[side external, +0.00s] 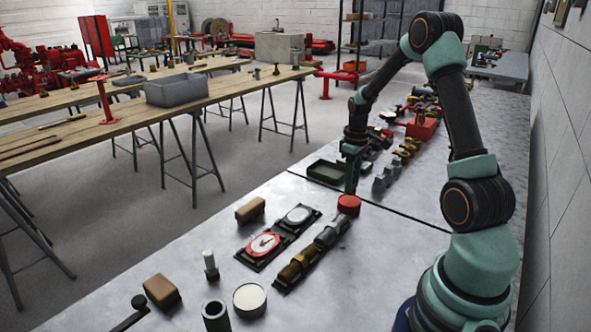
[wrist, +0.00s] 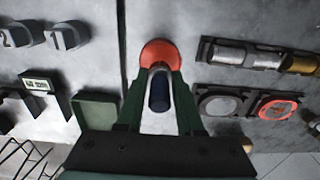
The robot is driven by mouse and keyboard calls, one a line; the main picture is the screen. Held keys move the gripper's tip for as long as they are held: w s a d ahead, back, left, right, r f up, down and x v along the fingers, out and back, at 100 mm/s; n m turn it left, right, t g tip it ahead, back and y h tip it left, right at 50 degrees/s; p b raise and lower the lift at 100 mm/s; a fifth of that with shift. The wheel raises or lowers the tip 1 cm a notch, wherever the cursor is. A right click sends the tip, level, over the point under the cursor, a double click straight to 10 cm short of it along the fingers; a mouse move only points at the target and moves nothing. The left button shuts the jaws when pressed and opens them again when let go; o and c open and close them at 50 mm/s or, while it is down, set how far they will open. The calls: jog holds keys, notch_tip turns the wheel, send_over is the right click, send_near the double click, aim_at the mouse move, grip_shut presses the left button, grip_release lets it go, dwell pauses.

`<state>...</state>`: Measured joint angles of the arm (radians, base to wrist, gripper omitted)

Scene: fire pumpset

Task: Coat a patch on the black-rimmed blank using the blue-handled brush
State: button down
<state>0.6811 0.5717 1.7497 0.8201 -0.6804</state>
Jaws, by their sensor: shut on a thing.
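My gripper (side external: 351,187) is shut on the blue-handled brush (wrist: 159,93), whose dark blue handle shows between the fingers in the wrist view. The brush's far end is at the red round pot (side external: 349,205), directly below my gripper; I cannot tell whether the bristles touch it. The pot also shows past the fingertips in the wrist view (wrist: 159,50). A pale grey disc with a black rim (side external: 298,215), which looks like the blank, lies in a black holder left of the pot. It also shows right of my gripper in the wrist view (wrist: 218,103).
A red-and-white dial (side external: 263,244) shares the black holder. Metal and brass fittings (side external: 312,254) lie beside it. Brown blocks (side external: 250,209), a cream-topped round (side external: 249,299) and a dark cylinder (side external: 215,315) stand nearer the camera.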

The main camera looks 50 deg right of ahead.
jog(key=shift+r, duration=2.1)
